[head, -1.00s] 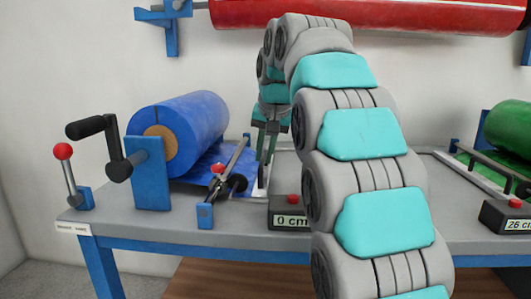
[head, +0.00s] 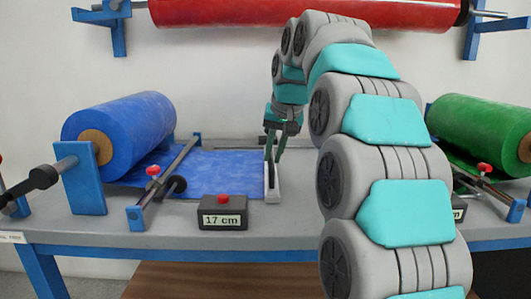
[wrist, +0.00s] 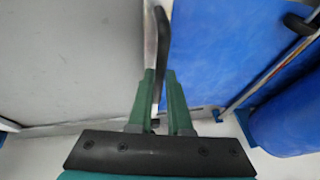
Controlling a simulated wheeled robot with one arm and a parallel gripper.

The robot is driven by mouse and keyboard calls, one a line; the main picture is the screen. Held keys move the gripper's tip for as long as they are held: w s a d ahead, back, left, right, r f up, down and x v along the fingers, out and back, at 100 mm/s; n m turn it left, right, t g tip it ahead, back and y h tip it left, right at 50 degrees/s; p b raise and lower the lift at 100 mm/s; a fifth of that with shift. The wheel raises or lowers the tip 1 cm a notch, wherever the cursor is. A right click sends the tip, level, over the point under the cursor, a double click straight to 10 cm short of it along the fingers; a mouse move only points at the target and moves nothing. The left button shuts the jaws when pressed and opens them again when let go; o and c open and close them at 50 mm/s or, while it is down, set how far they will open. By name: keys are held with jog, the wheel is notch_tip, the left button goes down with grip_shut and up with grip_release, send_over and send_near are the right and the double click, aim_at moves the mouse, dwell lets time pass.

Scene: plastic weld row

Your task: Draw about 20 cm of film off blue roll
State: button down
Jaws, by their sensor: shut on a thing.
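The blue roll (head: 120,132) sits on its stand at the left of the bench. A flat blue film (head: 225,174) runs right from it, under a roller rod, to a pale pull bar (head: 272,190) at its end. The counter (head: 222,212) reads 17 cm. My gripper (head: 272,152) points down and is shut on the handle of the bar. In the wrist view my gripper (wrist: 160,95) grips the dark upright handle (wrist: 162,45), with film (wrist: 220,50) to the right and the blue roll (wrist: 290,115) beyond it.
A rod with a red knob (head: 153,170) crosses the film near the roll. A black crank (head: 38,178) is at the far left. A red roll (head: 310,12) hangs on the wall. Bare bench (wrist: 70,60) lies left of the bar in the wrist view.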

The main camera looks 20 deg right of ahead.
jog(key=c, duration=0.8)
grip_release()
jog(key=shift+c, duration=0.2)
jog(key=v, duration=0.7)
jog(key=shift+r+p, duration=0.4)
jog(key=shift+p, duration=0.05)
jog(key=shift+s, duration=0.1)
